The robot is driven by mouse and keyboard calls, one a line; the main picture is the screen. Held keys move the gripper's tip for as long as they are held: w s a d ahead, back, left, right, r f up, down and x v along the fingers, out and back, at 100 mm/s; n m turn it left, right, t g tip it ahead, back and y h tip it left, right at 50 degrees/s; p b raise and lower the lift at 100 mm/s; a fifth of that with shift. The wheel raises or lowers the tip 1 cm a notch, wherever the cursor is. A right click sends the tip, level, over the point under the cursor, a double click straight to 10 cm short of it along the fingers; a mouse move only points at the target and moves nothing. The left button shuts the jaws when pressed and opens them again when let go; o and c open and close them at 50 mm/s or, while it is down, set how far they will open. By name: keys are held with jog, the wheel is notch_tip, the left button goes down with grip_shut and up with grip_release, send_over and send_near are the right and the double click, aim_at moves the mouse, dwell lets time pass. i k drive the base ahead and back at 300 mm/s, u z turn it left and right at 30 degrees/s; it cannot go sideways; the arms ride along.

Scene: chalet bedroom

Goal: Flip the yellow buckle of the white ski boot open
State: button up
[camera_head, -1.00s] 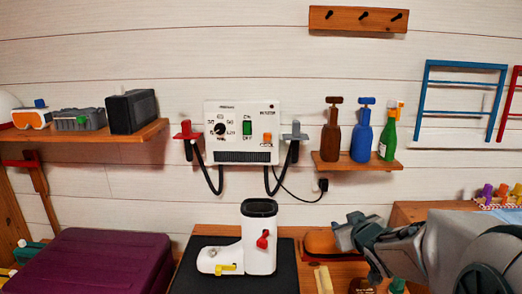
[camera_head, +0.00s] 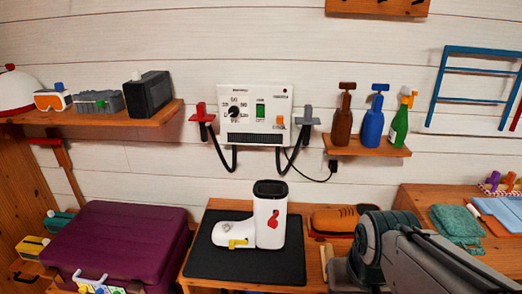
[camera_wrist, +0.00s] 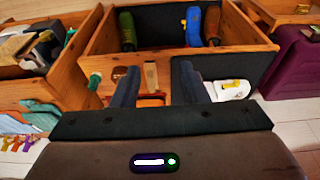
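The white ski boot (camera_head: 238,228) stands upright on a black mat (camera_head: 210,264) on the wooden bench, its toe to the left. The yellow buckle (camera_head: 238,243) is low on the boot's foot. A red buckle (camera_head: 273,218) is on its shaft. In the wrist view, a white shape with a yellow bar, seemingly the boot (camera_wrist: 232,94), lies just right of my gripper (camera_wrist: 158,78), partly hidden by a finger. My gripper's two dark fingers are spread apart with nothing between them. The fingertips are not visible in the head view, where my arm is at lower right.
A purple case (camera_head: 120,240) is left of the bench. An orange-brown shoe-like item (camera_head: 335,220) lies right of the mat. A wall heater panel (camera_head: 255,112) with hoses hangs behind the boot. A shelf with several bottles (camera_head: 372,125) is at right.

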aim_at(233, 243)
jog(key=k, duration=0.5)
jog(key=u, duration=0.95)
jog(key=i, duration=0.75)
jog(key=u, duration=0.1)
